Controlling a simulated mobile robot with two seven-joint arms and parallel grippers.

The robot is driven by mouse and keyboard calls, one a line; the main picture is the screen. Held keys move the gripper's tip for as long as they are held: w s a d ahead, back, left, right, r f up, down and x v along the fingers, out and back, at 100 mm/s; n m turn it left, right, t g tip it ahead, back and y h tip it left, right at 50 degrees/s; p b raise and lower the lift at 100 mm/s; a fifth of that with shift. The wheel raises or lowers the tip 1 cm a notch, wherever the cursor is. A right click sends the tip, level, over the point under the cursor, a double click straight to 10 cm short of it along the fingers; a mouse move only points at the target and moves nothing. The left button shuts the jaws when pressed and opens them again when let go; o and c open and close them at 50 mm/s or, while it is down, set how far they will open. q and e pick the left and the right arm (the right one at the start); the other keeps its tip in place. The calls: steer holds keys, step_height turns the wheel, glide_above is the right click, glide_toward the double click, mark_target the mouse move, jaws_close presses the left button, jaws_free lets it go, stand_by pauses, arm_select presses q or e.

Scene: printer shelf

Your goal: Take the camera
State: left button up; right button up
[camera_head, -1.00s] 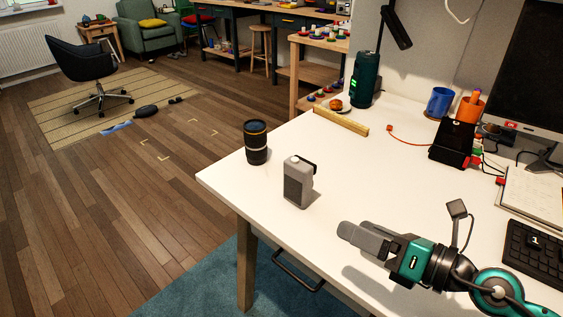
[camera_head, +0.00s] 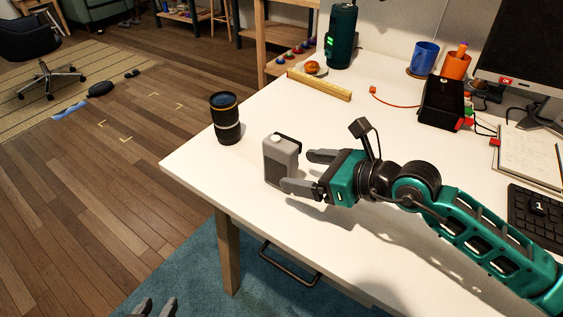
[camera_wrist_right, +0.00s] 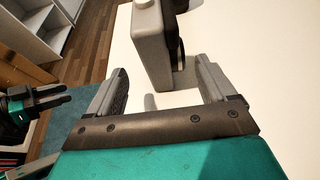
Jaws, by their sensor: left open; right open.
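The camera (camera_head: 278,163) is a small grey box with a darker front, standing upright near the left corner of the white desk; it also shows at the top of the right wrist view (camera_wrist_right: 152,42). My right gripper (camera_head: 298,170) is open, its fingertips close around the camera's near end, one on each side. In the right wrist view the camera stands between and just ahead of the fingers (camera_wrist_right: 166,68). I cannot tell whether they touch it. My left gripper (camera_head: 157,306) shows only its fingertips at the bottom edge, open and empty, below the desk.
A black lens (camera_head: 226,118) stands at the desk's left corner, beside the camera. A wooden ruler (camera_head: 319,84), a green speaker (camera_head: 341,38), a blue mug (camera_head: 424,58) and a black box (camera_head: 442,104) lie further back. A keyboard (camera_head: 537,212) is at right. The desk's middle is clear.

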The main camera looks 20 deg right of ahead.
mark_target(283, 166)
steer(key=shift+d+f+b+x, duration=0.15)
steer(key=shift+b+x, duration=0.2)
steer(key=shift+x, duration=1.35)
steer(key=shift+d+f+b+x, duration=0.1)
steer(key=shift+d+b+x, duration=0.15)
steer(key=shift+x, duration=1.4)
steer(key=shift+w, duration=0.1)
steer(key=shift+r, duration=0.1)
steer(key=c, duration=1.4)
